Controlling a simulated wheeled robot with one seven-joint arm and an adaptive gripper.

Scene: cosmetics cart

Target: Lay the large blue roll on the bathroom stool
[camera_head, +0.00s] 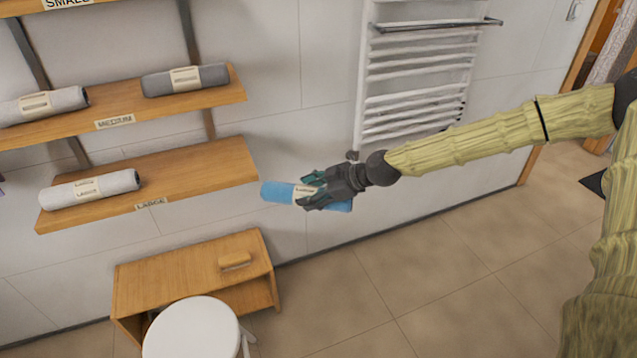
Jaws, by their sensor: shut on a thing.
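My gripper (312,189) is shut on a blue roll (277,192) around its middle, over a pale label. It holds the roll in the air, just right of the lowest shelf's end. The roll lies roughly level, and its right end shows below the gripper. A white round stool (192,332) stands at the bottom of the picture, lower left of the roll. Its seat is bare, and its lower part is cut off by the frame edge. A wooden low cabinet (180,268) stands behind it and could be the bathroom stool instead; I cannot tell.
The large shelf (215,170) holds a white roll (90,189). The medium shelf (165,112) above holds two grey rolls. A small wooden object (234,260) lies on the cabinet. A white towel radiator (415,85) hangs behind my arm. The tiled floor (400,280) is clear.

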